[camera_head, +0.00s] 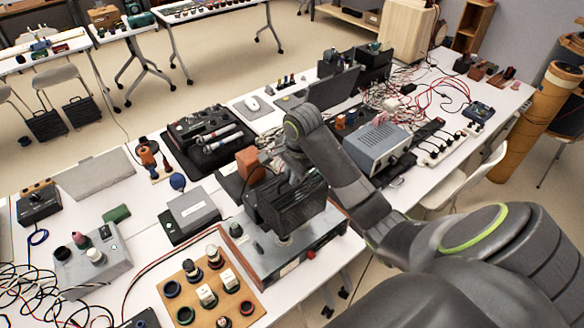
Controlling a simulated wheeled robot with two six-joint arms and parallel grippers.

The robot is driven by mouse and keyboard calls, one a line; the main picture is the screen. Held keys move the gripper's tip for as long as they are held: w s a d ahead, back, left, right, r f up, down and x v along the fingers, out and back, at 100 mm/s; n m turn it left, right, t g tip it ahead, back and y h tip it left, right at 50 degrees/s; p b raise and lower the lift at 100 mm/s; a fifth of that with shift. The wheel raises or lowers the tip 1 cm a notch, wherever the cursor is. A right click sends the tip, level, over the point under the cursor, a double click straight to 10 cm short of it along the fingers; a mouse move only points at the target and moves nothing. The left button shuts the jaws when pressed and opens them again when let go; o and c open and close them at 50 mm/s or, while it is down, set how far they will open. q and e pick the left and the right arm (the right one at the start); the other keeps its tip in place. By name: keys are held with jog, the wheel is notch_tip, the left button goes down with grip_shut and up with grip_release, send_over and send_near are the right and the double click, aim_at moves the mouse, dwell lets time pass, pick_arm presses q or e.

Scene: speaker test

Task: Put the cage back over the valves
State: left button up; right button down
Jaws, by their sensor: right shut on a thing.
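The cage (288,207) is a black slatted box. My right gripper (290,172) is shut on its upper edge. The cage is over the grey amplifier (312,247), which has a wooden end panel. A small pale round part shows just below the cage's lower front edge, so the cage appears to be slightly above the chassis top. Any valves under the cage are hidden by it, and I cannot tell how it lines up with them. My left gripper is not in view.
A wooden board (178,305) with several tubes and sockets lies in front of the amplifier at left. A grey box (193,211) and an orange-brown block (250,165) stand close behind it. A grey bench instrument (376,148) and tangled red wires (440,92) are at right.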

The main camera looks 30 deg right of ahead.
jog(key=shift+s+f, duration=0.1)
jog(key=shift+f, duration=2.3)
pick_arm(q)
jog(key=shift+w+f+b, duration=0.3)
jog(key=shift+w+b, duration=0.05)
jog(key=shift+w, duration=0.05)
pick_arm(e)
jog(key=shift+f, duration=2.55)
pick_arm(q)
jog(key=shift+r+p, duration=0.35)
pick_arm(e)
jog(key=shift+f, duration=0.4)
jog(key=c, duration=1.4)
grip_release()
jog(key=shift+c, duration=0.2)
